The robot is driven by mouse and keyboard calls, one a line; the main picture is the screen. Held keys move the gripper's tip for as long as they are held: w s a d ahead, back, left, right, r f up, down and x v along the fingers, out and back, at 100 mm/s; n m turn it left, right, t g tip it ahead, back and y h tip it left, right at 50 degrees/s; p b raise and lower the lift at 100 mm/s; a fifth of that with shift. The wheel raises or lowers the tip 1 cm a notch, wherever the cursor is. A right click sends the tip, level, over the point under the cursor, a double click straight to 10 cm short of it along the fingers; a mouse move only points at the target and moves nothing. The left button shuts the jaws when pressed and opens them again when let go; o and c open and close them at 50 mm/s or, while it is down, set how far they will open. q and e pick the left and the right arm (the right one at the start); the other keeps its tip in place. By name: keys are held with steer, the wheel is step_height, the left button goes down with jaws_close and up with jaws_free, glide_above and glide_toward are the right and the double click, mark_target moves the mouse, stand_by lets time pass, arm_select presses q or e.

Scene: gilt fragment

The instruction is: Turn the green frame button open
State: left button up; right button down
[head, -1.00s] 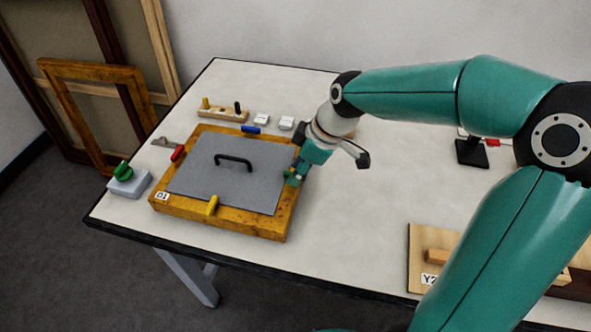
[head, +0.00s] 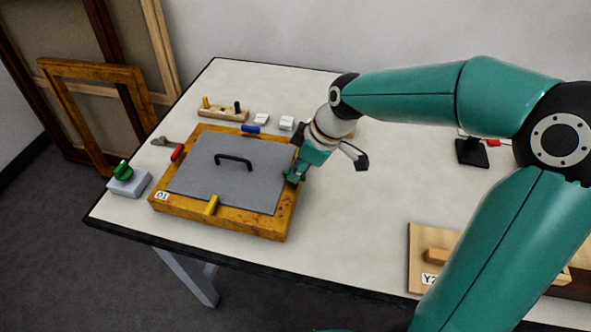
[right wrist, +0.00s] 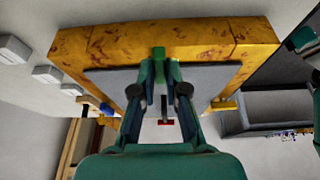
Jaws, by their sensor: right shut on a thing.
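A gilt wooden frame (head: 264,222), marked D1, lies on the table with a grey panel (head: 200,180) and black handle (head: 233,161) in it. The green button (right wrist: 158,54) sits on the frame's right side. In the right wrist view its tip shows over the wood between my fingertips; the rest is hidden. My right gripper (head: 292,176) is shut on it, and in the right wrist view the fingers (right wrist: 159,75) stand on both sides of it. Yellow (head: 211,205), red (head: 177,153) and blue (head: 251,129) buttons sit on the other sides. My left gripper is not in view.
A grey box with a green knob (head: 123,171) stands at the table's left edge. A wooden block with pegs (head: 222,112) and white blocks (head: 286,123) lie behind the frame. A board marked Y2 (head: 423,250) lies front right. The table's middle is clear.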

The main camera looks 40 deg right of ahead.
steer(key=shift+s, duration=0.1)
steer(key=m+h+b, duration=0.1)
steer(key=m, duration=0.1)
steer(key=m+t+h+b, duration=0.1)
steer(key=m+b, duration=0.1)
steer(key=m, duration=0.1)
steer(key=shift+a+f, duration=0.15)
steer(key=shift+f, duration=0.05)
steer(key=m+h+b, duration=0.1)
steer(key=m+b, duration=0.1)
steer(key=m, duration=0.1)
steer(key=m+h+b, duration=0.1)
steer(key=m+b, duration=0.1)
steer(key=m, duration=0.1)
steer(key=shift+a, duration=0.2)
steer(key=m+h+b, duration=0.1)
steer(key=m+b, duration=0.1)
steer(key=m, duration=0.1)
steer(key=shift+a+m+g, duration=0.1)
steer(key=shift+m+g, duration=0.2)
steer(key=shift+g, duration=0.1)
steer(key=shift+r+m+g+h+b, duration=0.1)
steer(key=shift+m+g+h+b, duration=0.45)
steer(key=shift+m, duration=0.95)
steer(key=shift+a, duration=0.1)
steer(key=c, duration=1.2)
jaws_free()
steer(key=shift+r, duration=0.15)
